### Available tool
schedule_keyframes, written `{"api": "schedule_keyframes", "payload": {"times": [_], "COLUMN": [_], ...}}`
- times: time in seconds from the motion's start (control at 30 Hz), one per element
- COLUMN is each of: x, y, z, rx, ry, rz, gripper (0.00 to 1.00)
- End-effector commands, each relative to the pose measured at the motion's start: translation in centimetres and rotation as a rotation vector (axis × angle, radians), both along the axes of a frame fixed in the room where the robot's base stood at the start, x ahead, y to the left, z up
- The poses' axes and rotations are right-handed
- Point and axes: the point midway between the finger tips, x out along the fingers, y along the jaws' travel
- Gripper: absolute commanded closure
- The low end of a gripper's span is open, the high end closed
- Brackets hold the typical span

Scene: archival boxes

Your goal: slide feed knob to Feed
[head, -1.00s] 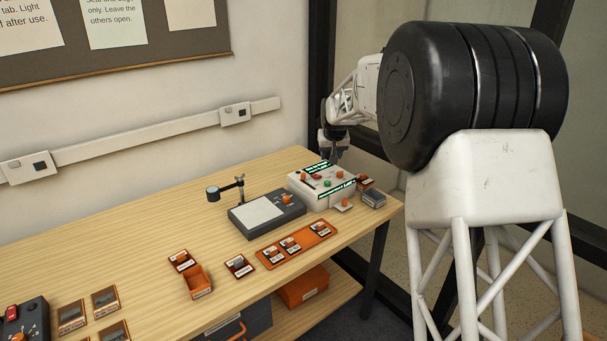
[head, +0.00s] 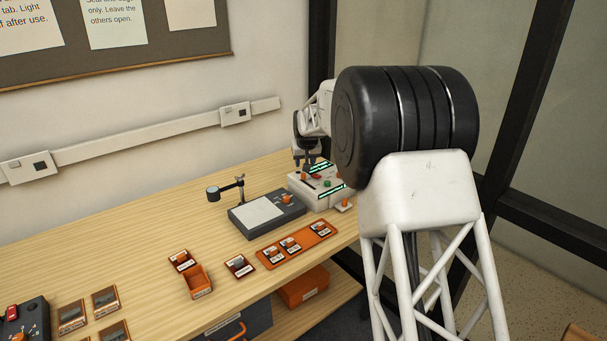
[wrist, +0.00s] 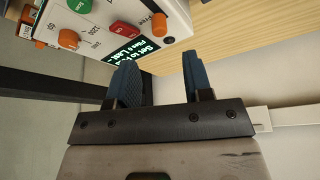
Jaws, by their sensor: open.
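The white machine (head: 316,200) with lit green displays stands at the far right end of the bench. In the wrist view its panel (wrist: 107,12) shows at the top, upside down. An orange knob (wrist: 160,23) sits beside a label that seems to read "Free"; a Feed label is not legible. In the head view my gripper (head: 309,165) is over the machine's back-left side.
A grey stand with a white plate (head: 263,212) and a lens arm (head: 228,190) is left of the machine. An orange tray (head: 297,243) with small labelled pieces lies in front. A wall rail (head: 180,126) runs behind.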

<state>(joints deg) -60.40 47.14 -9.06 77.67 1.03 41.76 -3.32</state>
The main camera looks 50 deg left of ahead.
Motion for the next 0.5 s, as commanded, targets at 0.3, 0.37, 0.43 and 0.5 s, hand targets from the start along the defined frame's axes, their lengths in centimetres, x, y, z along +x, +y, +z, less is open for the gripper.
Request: {"api": "schedule_keyframes", "payload": {"times": [0.3, 0.37, 0.43, 0.5], "x": [0.4, 0.5, 0.6, 0.8], "y": [0.8, 1.0, 1.2, 1.4], "z": [-2.2, -2.7, -3.4, -4.1], "rx": [-0.001, 0.0, -0.001, -0.002], "ry": [0.0, 0.0, 0.0, 0.001], "rz": [0.0, 0.0, 0.0, 0.0], "gripper": [0.54, 0.54, 0.54, 0.54]}}
